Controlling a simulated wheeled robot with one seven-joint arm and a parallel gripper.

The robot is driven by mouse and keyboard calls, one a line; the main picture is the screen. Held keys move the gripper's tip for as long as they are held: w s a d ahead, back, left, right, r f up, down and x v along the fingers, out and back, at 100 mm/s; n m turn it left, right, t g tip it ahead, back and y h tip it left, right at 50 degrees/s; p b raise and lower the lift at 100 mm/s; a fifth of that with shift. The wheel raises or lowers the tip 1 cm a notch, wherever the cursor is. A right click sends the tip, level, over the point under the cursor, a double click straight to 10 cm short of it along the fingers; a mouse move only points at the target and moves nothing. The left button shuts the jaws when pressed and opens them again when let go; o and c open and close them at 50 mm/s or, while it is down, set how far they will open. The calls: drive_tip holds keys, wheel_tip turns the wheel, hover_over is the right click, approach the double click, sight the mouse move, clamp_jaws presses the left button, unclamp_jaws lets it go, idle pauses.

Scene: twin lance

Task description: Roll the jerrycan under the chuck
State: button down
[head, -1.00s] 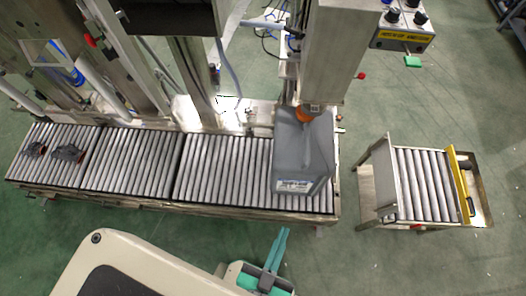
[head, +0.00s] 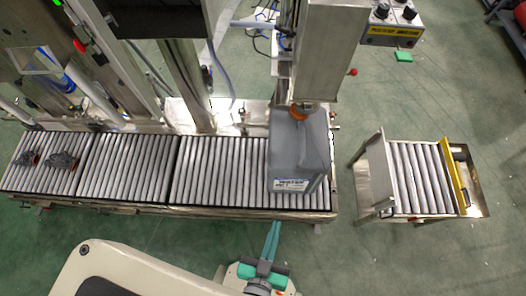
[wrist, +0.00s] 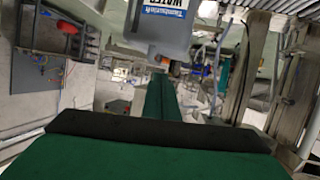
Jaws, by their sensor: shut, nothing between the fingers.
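The grey jerrycan (head: 298,150) with an orange cap (head: 299,113) stands at the right end of the roller conveyor (head: 215,175). Its white and blue label faces my side. The lower end of the steel column (head: 318,75), which may carry the chuck, hides part of the cap from above; I cannot tell whether they touch. My gripper (head: 274,228) is shut and empty, in front of the conveyor's near edge, below and slightly left of the jerrycan, apart from it.
Several dark caps or fittings (head: 60,160) lie on the conveyor's left end. A separate short roller stand (head: 418,178) with a yellow bar is at the right, with a gap between. A control box (head: 394,22) hangs at the top right.

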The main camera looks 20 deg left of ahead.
drive_tip(key=shift+w+a+f+n+g+y, duration=0.2)
drive_tip(key=shift+w+a+f+n+g, duration=1.55)
drive_tip(key=shift+w+a+f, duration=1.9)
drive_tip(key=shift+w+a+f+n+g+y, duration=0.2)
drive_tip(key=shift+w+a+f+n+g, duration=1.7)
drive_tip(key=shift+f, duration=3.1)
drive_tip(key=shift+w+a+f+n+g+y, duration=0.2)
drive_tip(key=shift+w+a+f+n+g, duration=0.55)
drive_tip(key=shift+w+a+f+n, duration=2.45)
drive_tip(key=w+a+r+n+g+h, duration=0.1)
drive_tip(key=w+r+n+g+h, duration=0.1)
drive_tip(key=w, duration=0.5)
drive_tip(key=w+a+r+n+g+h, duration=0.2)
drive_tip(key=w+r+n, duration=0.2)
drive_tip(key=w, duration=0.4)
drive_tip(key=shift+a+r+g, duration=0.25)
drive_tip(key=shift+r+g, duration=0.15)
drive_tip(key=shift+r, duration=0.3)
